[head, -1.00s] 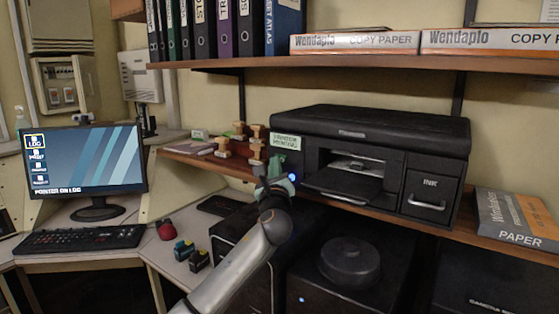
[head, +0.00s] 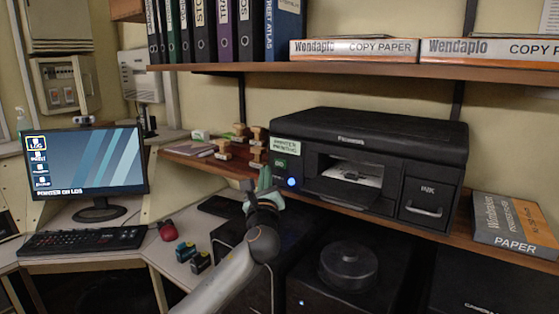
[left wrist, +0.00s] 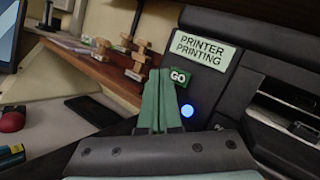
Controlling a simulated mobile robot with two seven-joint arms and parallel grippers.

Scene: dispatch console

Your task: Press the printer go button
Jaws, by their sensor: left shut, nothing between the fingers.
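The black printer (head: 375,128) stands on the wooden shelf. Its green GO button (left wrist: 180,77) is on the left of its front, and shows small in the head view (head: 281,163). The label (left wrist: 205,48) above it reads "PRINTER PRINTING". A blue light (left wrist: 187,111) glows below the button. A sheet with dark print (head: 355,174) lies in the output slot. My left gripper (head: 264,174) is shut and empty, just left of the button in the head view. In the left wrist view its green fingers (left wrist: 160,73) are together beside the button; contact cannot be told. My right gripper is out of view.
Wooden stamps (head: 256,135) stand on the shelf left of the printer. A paper box (head: 515,222) lies to its right. Black cabinets (head: 350,264) stand below. A monitor (head: 95,160), keyboard (head: 82,240) and red mouse (head: 167,231) are on the left desk.

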